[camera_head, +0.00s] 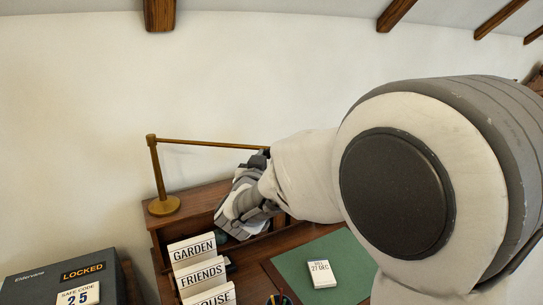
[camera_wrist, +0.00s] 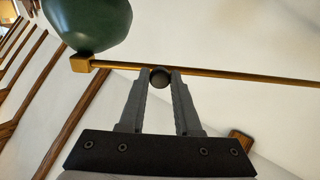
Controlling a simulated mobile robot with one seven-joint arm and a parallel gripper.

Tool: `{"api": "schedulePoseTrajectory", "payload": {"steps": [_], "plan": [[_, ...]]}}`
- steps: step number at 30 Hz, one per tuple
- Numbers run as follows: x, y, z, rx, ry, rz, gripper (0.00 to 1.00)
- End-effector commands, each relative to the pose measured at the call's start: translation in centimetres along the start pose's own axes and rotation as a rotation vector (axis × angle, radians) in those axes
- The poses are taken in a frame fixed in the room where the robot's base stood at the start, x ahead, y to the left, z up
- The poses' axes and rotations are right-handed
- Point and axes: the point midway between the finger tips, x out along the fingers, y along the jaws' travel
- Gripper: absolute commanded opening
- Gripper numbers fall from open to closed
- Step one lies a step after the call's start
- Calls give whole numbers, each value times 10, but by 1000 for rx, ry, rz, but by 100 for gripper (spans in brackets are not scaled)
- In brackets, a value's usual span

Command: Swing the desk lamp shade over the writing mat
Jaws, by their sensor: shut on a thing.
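The desk lamp has a brass post and base (camera_head: 163,205) on the desk's upper shelf at the left. Its thin brass arm (camera_head: 205,143) reaches right to my gripper (camera_head: 264,157). In the wrist view my gripper (camera_wrist: 160,84) is shut on a dark round knob (camera_wrist: 160,76) at the brass arm (camera_wrist: 235,76). The green lamp shade (camera_wrist: 88,22) is at the upper left there, by the arm's squared end. My arm hides the shade in the head view. The green writing mat (camera_head: 293,266) lies on the desk at lower right, partly behind my arm.
A white date card (camera_head: 322,273) lies on the mat. Upright cards reading GARDEN (camera_head: 192,249), FRIENDS (camera_head: 200,272) and a partly cut-off word stand left of it. A dark box marked LOCKED (camera_head: 82,272) is at lower left. A pen cup (camera_head: 279,299) shows at the bottom edge.

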Motion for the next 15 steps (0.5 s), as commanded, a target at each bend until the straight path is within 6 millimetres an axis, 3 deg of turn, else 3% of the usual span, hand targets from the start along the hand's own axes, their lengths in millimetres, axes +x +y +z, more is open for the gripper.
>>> {"api": "schedulePoseTrajectory", "payload": {"steps": [3,4,8,15], "plan": [[0,0,-1,1,2,1,0],[0,0,-1,1,2,1,35],[0,0,-1,1,2,0,59],[0,0,0,0,1,0,61]]}}
